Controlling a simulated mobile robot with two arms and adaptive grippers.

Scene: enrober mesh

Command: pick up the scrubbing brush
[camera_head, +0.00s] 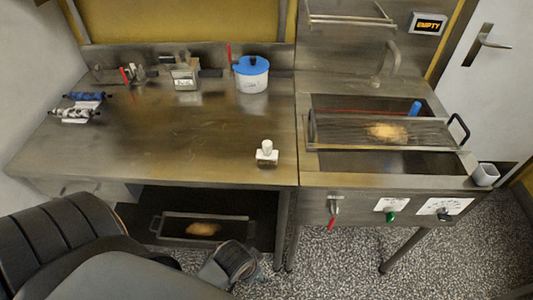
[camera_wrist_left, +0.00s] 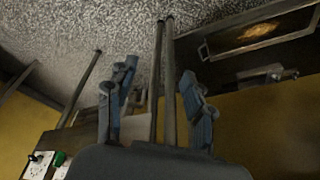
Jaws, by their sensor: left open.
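A small white block with a round knob on top (camera_head: 266,153), which looks like the scrubbing brush, stands upright near the front right corner of the left steel table (camera_head: 190,130). My left gripper (camera_head: 235,264) is below and in front of the table edge, over the floor, well apart from the brush. In the left wrist view its two fingers (camera_wrist_left: 157,100) are spread with nothing held between them. The brush cannot be made out in the wrist view. My right gripper is not in view.
A mesh tray (camera_head: 205,216) lies on the shelf under the table. A blue-lidded white pot (camera_head: 251,75) and metal containers stand at the back; blue and white rollers (camera_head: 80,104) lie left. A sink unit with a mesh rack (camera_head: 350,130) is right. The table's middle is clear.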

